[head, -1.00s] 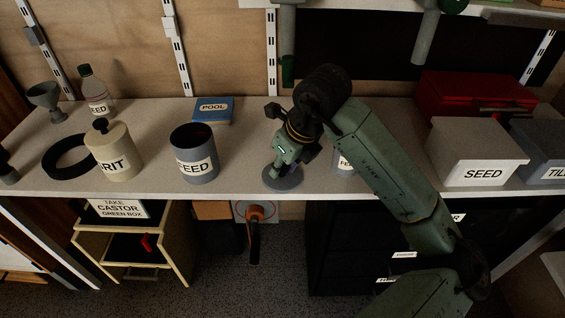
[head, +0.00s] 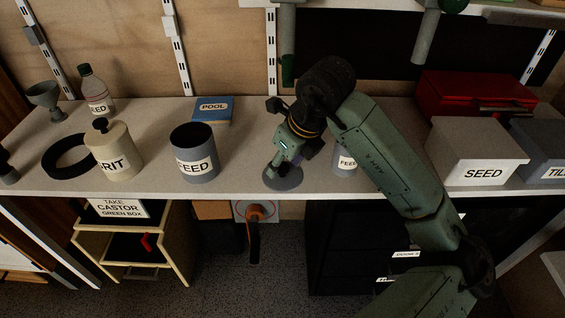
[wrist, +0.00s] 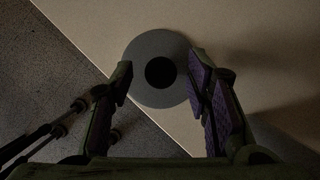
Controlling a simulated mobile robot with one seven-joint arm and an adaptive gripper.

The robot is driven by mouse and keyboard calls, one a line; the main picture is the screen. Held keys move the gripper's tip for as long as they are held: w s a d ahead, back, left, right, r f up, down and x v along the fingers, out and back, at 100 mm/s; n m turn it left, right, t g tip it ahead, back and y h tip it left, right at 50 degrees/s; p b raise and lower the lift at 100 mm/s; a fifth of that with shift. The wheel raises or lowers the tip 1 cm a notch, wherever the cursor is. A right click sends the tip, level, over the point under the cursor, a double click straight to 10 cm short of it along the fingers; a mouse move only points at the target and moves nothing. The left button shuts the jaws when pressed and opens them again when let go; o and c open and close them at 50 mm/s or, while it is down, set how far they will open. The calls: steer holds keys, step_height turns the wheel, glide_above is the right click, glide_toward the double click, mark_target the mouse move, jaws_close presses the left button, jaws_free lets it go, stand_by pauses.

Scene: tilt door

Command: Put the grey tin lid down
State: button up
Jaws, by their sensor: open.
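The grey tin lid (head: 284,180) is a flat disc with a dark round knob, lying on the bench near its front edge. In the wrist view the lid (wrist: 146,88) shows below my gripper, its knob between the two fingers. My gripper (wrist: 160,82) is open, with purple pads, and the fingers stand apart from the knob. In the head view my gripper (head: 278,170) is right above the lid and hides part of it. An open grey tin labelled FEED (head: 195,155) stands to the left, with no lid on it.
Another tin (head: 345,160) is partly hidden behind my arm. A lidded GRIT jar (head: 112,155), a black ring (head: 48,168) and a blue POOL box (head: 212,109) stand left. A SEED box (head: 478,158) stands right. The bench's front edge (head: 240,193) is close to the lid.

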steer(key=shift+v, duration=1.1)
steer(key=s+d+b, duration=0.3)
steer(key=s+d, duration=0.5)
steer(key=s, duration=0.1)
steer(key=shift+f+b, duration=0.2)
steer(key=shift+b, duration=0.1)
steer(key=shift+a, duration=0.15)
